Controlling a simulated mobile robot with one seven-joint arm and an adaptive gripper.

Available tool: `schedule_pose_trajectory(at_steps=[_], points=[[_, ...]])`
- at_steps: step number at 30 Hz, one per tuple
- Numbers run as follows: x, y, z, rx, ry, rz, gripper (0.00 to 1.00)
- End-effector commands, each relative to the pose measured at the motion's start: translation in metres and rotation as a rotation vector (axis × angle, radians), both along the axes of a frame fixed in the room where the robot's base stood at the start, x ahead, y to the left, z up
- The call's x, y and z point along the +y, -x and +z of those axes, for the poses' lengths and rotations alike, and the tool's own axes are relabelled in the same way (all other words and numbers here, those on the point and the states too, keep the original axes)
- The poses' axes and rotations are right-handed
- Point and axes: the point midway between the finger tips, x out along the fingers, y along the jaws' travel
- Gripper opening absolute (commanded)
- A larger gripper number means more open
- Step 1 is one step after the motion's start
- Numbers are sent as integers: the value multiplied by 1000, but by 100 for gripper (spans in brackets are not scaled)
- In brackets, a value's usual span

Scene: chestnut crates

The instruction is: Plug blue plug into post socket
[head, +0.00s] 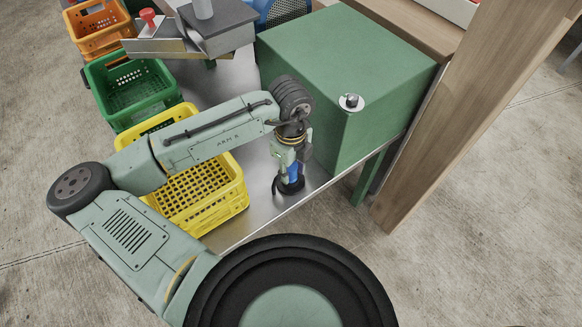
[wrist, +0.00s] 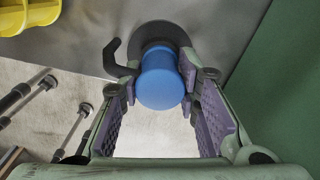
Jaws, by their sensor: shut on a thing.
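The blue plug (head: 294,171) is a short upright cylinder near the front edge of the metal table, beside the green box. It also shows in the wrist view (wrist: 160,82). My gripper (head: 291,160) points down from above and is shut on the blue plug, with one purple-padded finger on each side. Under the plug is a round black base (wrist: 158,33) with a hooked black arm; I cannot tell whether this base is part of the plug. A wooden post (head: 440,130) stands at the right; no socket can be made out on it.
Yellow (head: 240,195), green (head: 113,118) and orange (head: 97,35) crates line the left. Grey blocks (head: 217,25) stand at the back. The metal table's front edge is close to the plug.

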Motion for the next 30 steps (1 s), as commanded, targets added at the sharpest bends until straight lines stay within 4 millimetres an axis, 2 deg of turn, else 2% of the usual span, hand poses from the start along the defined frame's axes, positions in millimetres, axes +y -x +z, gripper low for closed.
schedule_pose_trajectory(at_steps=[25, 26, 30], points=[[0, 0, 12, -1, 1, 0, 0], [0, 0, 12, -1, 1, 0, 29], [0, 0, 12, -1, 1, 0, 20]])
